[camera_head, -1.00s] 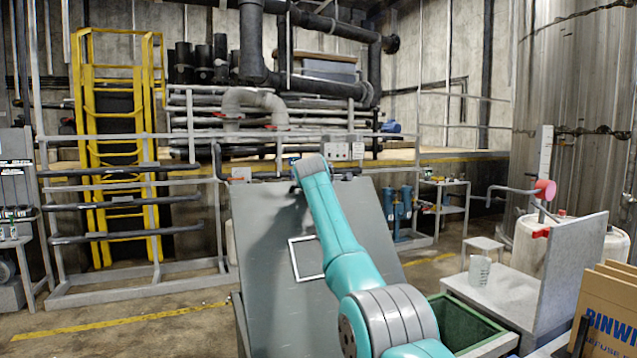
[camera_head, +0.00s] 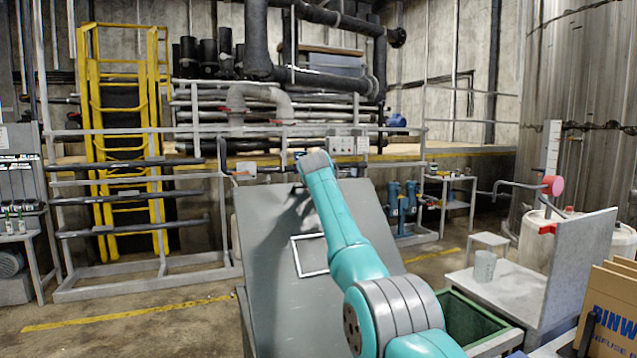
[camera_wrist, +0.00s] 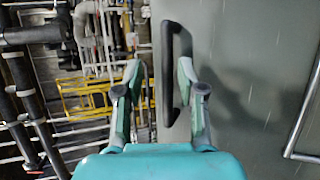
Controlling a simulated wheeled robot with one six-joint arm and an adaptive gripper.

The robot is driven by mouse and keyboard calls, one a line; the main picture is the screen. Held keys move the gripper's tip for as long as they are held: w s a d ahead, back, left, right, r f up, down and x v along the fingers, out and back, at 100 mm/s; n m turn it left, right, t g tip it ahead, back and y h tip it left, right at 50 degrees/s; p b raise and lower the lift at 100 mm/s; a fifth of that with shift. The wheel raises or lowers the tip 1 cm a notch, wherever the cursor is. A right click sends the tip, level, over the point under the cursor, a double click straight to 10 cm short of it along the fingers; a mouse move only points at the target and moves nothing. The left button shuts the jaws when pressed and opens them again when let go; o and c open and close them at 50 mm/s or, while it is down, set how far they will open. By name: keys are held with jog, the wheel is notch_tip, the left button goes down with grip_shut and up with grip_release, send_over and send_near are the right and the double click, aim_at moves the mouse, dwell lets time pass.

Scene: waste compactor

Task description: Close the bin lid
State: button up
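The bin lid (camera_head: 265,240) is a large grey panel, raised and tilted, in the middle of the head view. A light rectangular frame (camera_head: 297,262) is on its face. In the wrist view the lid (camera_wrist: 245,50) fills the right side, and its black bar handle (camera_wrist: 169,85) stands near the lid's left edge. My gripper (camera_wrist: 158,76) is open, with one finger on each side of the handle; I see no clear contact. In the head view my arm covers part of the lid, and the fingers are hidden near its top edge.
A green-walled container (camera_head: 462,318) is right of the lid, partly behind my arm. A grey bench (camera_head: 500,292) with a clear cup (camera_head: 485,267) and a cardboard box (camera_head: 612,318) stand farther right. Railings (camera_head: 140,235) and a yellow ladder (camera_head: 90,150) are at the left.

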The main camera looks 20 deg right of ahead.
jog(key=shift+s+a, duration=0.1)
jog(key=shift+s, duration=0.05)
jog(key=v, duration=1.1)
jog(key=shift+s, duration=0.35)
jog(key=shift+a, duration=0.1)
